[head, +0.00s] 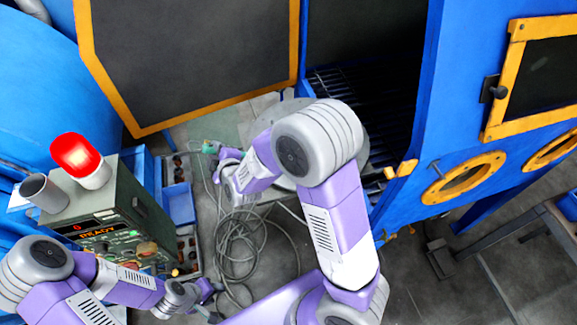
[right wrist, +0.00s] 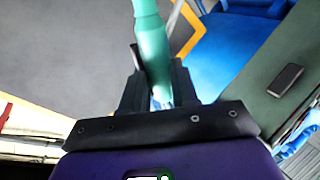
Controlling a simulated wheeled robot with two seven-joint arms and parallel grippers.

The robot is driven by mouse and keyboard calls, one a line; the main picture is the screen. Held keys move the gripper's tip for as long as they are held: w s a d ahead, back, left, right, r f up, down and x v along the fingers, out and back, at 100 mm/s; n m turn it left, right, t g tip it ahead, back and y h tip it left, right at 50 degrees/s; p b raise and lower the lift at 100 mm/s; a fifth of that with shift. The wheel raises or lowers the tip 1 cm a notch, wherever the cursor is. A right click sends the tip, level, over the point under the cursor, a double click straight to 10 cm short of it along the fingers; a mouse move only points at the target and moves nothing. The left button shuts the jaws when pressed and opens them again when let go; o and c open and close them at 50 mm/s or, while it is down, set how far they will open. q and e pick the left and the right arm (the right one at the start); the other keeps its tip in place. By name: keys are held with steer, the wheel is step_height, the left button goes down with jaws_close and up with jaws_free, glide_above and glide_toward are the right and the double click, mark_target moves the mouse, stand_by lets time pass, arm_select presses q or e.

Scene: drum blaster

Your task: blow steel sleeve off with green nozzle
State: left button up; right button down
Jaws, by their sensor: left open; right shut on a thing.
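My right gripper (head: 222,156) is shut on the green nozzle (head: 209,147), above the floor in front of the blaster cabinet. In the right wrist view the green nozzle (right wrist: 153,45) stands between the two dark fingers and points away from the wrist. A grey, hollow metal cylinder (head: 40,192), which looks like the steel sleeve, sits tilted at the left end of the green control box, apart from the nozzle. My left gripper (head: 212,292) is low in front of the control box, open, and small in view; nothing shows between its fingers.
The green control box (head: 145,205) carries a lit red beacon (head: 76,156) and a READY display. Blue bins (head: 180,203) stand beside it. A coiled grey hose (head: 240,245) lies on the floor. The blue cabinet (head: 420,240) is at right, its yellow-edged door (head: 190,60) open.

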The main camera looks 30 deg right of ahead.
steer(key=shift+s+d, duration=0.1)
steer(key=shift+s, duration=0.05)
stand_by(0.4)
steer(key=shift+s+a, duration=0.45)
steer(key=shift+a, duration=0.3)
steer(key=shift+w+d, duration=0.1)
steer(key=shift+d, duration=0.05)
steer(key=shift+w+d, duration=0.4)
steer(key=shift+d, duration=0.2)
steer(key=shift+w+a, duration=0.5)
steer(key=shift+w, duration=0.2)
